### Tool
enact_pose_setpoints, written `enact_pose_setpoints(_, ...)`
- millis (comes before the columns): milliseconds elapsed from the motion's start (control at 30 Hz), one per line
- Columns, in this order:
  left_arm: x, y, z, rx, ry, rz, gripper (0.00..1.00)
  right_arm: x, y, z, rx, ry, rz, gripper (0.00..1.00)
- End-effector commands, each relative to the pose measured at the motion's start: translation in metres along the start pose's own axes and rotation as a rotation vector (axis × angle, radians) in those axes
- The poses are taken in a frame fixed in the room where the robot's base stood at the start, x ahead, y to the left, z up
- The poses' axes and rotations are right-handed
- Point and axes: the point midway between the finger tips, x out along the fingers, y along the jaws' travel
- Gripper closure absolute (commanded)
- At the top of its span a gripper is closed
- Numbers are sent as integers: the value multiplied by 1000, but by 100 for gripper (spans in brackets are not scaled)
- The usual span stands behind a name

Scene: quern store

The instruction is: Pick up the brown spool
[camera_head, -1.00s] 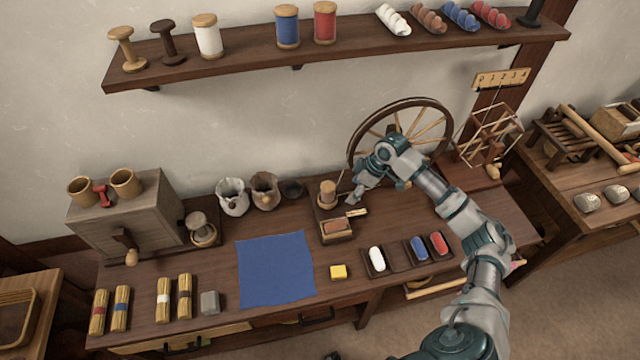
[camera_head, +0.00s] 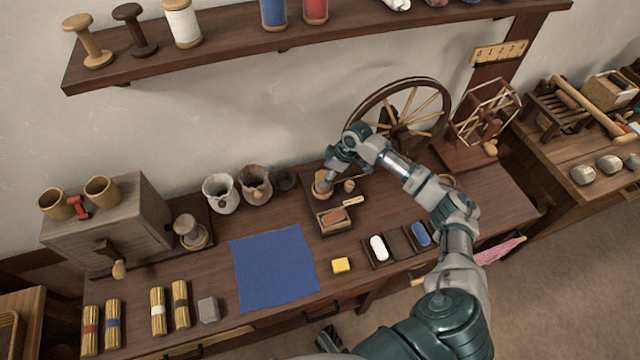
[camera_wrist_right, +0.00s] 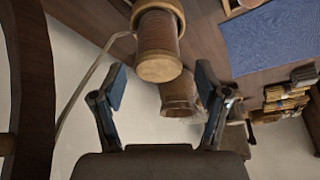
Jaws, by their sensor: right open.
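In the right wrist view the brown spool (camera_wrist_right: 158,45), wound with brown thread between paler ends, lies just ahead of the right gripper (camera_wrist_right: 160,75). The right gripper is open, its two blue-padded fingers apart on either side of the spool's line, with nothing held. A dark piece (camera_head: 328,338) at the bottom edge looks like part of my left gripper; its jaws cannot be made out.
The spinning wheel (camera_head: 405,112) stands close behind my right arm. A small wooden box (camera_head: 334,222) sits in front of the spool. A blue cloth (camera_head: 272,268) lies flat on the bench. Other spools stand on the shelf (camera_head: 215,55).

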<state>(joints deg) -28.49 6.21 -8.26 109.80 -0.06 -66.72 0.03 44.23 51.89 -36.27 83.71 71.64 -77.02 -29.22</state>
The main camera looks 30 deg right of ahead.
Motion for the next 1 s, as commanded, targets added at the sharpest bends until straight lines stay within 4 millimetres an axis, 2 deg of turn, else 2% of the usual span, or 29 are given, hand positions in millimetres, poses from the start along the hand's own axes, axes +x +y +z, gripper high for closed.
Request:
enact_pose_setpoints(167,-6,1,-2,-1,3,0,60,15,0,-1,0,0,-2,26)
enact_pose_setpoints(400,-26,-2,-8,-3,8,1,60,52,-1,-7,1,-3,-2,26)
enact_pose_setpoints(700,-32,-3,-9,-4,10,0,60,56,-2,-8,-1,-2,2,26)
enact_pose_setpoints(733,-32,-2,-9,-4,10,0,60,57,-1,-7,0,-2,2,28)
enact_pose_setpoints(767,-32,-2,-9,-4,10,-1,60,57,-1,-7,0,-2,1,36)
enact_pose_setpoints(933,-32,0,-10,-3,7,0,60,57,0,-6,1,-1,0,78)
enact_pose_setpoints(967,-32,0,-10,-3,7,0,60,57,0,-6,1,-2,0,84)
enact_pose_setpoints(1000,-31,0,-10,-3,7,0,60,57,0,-6,1,-2,0,84)
